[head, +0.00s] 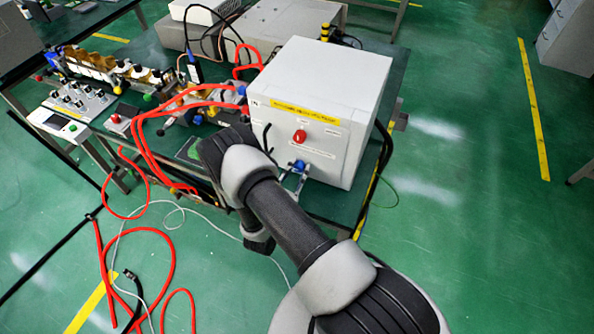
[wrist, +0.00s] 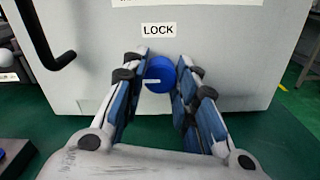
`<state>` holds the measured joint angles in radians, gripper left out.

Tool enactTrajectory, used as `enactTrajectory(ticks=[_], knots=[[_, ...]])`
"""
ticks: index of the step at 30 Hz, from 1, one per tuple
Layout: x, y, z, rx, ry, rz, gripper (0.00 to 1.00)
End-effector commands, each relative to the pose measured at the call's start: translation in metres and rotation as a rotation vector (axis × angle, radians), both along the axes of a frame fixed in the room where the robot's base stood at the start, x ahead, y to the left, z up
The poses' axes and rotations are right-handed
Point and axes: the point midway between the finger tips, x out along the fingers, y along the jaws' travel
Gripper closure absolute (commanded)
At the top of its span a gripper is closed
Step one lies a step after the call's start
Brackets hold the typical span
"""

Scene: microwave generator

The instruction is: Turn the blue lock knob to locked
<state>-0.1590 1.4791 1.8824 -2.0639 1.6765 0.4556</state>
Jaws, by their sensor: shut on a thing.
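The blue lock knob (wrist: 160,74) sits on the front of the white box, under a "LOCK" label, in the wrist view. A white mark on it lies roughly level, pointing left. My gripper (wrist: 161,80) has its fingers on the left and right sides of the knob and is shut on it. In the head view the knob (head: 298,165) shows low on the box front, with my gripper (head: 296,178) at it. My arm hides part of the box's lower left front.
The white box (head: 325,80) stands on a dark green table and carries a red knob (head: 299,136) above the blue one. A black handle (wrist: 45,40) sticks out to the left of the knob. Red hoses (head: 150,130) and instruments fill the table's left side.

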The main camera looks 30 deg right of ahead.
Motion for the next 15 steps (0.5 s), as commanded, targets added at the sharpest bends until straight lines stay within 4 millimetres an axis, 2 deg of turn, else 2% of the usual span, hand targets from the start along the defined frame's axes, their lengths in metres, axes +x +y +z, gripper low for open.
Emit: enactTrajectory(ticks=[8,15], knots=[[-0.0003,-0.0003,-0.0007,0.022,-0.027,-0.001,0.97],[0.0002,-0.0001,-0.0011,0.104,-0.132,-0.001,0.97]])
